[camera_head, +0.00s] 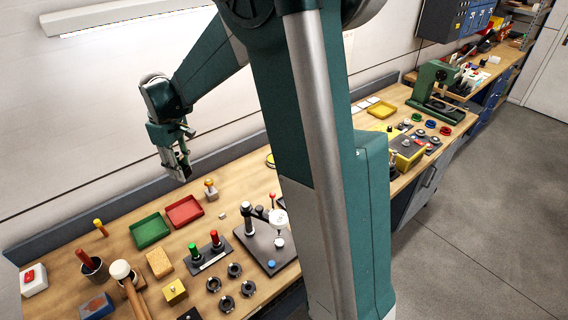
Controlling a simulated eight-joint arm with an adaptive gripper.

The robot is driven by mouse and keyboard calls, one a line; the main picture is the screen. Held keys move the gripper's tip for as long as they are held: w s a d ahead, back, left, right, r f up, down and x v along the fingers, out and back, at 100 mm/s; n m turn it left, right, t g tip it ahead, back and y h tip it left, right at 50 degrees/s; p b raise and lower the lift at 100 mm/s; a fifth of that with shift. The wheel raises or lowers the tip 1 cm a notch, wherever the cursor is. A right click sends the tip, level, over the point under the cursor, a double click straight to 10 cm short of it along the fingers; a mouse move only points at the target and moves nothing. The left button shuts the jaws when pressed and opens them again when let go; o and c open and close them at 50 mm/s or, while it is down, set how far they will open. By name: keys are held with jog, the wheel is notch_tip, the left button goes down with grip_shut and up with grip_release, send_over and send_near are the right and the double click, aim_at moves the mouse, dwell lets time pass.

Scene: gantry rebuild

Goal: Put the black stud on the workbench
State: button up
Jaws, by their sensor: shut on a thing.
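My gripper (183,172) hangs above the back of the wooden workbench (237,182), at the left of the view, with its fingers pointing down. It is shut on a small dark thing that hardly stands out against the dark fingers. This may be the black stud, but its shape is too small to make out. The gripper is apart from the bench top. I cannot pick out a black stud anywhere else for sure.
Below the gripper are a green tray (150,231) and a red tray (184,211). A stand with green and red pegs (206,255), several black rings (234,270), a mallet (124,272) and a cup (95,268) crowd the front. My arm hides the bench's middle.

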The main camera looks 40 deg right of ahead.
jog(key=s+d+m, duration=0.3)
jog(key=d, duration=0.9)
jog(key=s+d+m, duration=0.3)
jog(key=d, duration=0.8)
send_over(253, 195)
notch_tip(253, 195, down, 10)
jog(key=shift+f, duration=0.5)
jog(key=shift+f, duration=0.1)
jog(key=shift+f, duration=2.85)
jog(key=shift+f, duration=2.05)
jog(key=shift+f, duration=0.15)
jog(key=o, duration=1.1)
jog(key=shift+b, duration=0.3)
